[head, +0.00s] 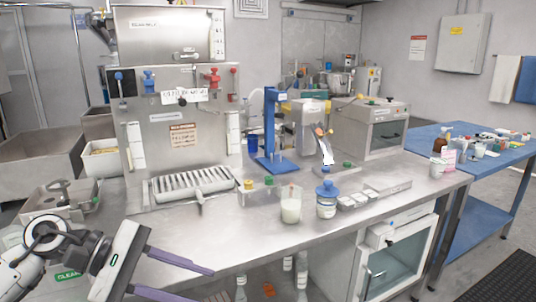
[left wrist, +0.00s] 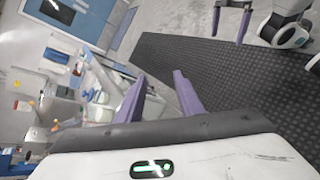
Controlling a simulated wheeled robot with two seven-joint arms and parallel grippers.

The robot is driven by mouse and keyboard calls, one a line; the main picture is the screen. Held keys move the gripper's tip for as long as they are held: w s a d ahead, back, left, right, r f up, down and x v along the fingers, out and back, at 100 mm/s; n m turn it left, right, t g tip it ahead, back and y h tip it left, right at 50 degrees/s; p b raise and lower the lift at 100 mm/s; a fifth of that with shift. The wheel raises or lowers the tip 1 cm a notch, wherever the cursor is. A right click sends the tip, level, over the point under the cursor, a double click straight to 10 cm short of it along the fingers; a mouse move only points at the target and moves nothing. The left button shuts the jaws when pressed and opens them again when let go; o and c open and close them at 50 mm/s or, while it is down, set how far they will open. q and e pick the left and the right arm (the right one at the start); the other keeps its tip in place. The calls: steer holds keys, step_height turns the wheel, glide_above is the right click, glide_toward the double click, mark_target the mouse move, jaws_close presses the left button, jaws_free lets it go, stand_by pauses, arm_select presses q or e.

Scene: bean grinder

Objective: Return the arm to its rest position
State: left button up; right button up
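My left gripper (head: 206,287) is at the bottom left of the head view, in front of the steel bench's near edge. Its two purple fingers are spread with nothing between them. The left wrist view also shows this gripper (left wrist: 160,76) open and empty, over the floor side. My right gripper (left wrist: 229,34) shows at the top of the left wrist view, with its two purple fingers apart and nothing seen between them. The right arm is not in the head view.
The steel bench (head: 240,229) carries a blue stand (head: 270,135), a beaker of white material (head: 291,206), a blue-lidded jar (head: 326,200) and a slotted tray (head: 193,184). A blue table (head: 498,156) stands right. A dark floor mat (left wrist: 205,65) lies clear.

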arm_select(q)
steer(key=d+n+t+h, duration=0.5)
steer(key=d+n+h, duration=0.15)
steer(key=n, duration=0.85)
steer(key=s+a+f+n+t+y, duration=0.3)
steer(key=f+n+y, duration=0.55)
steer(key=n, duration=0.85)
steer(key=s+a+f+n+t+y, duration=0.1)
steer(key=a+f+n+t+y, duration=0.45)
steer(key=f+n, duration=0.9)
steer(key=s+f+n+g+y, duration=0.2)
steer(key=s+f+n+g, duration=0.4)
steer(key=s+f+n, duration=0.4)
steer(key=s+n, duration=0.2)
steer(key=s, duration=0.2)
steer(key=shift+a+f, duration=0.3)
steer(key=shift+f, duration=0.1)
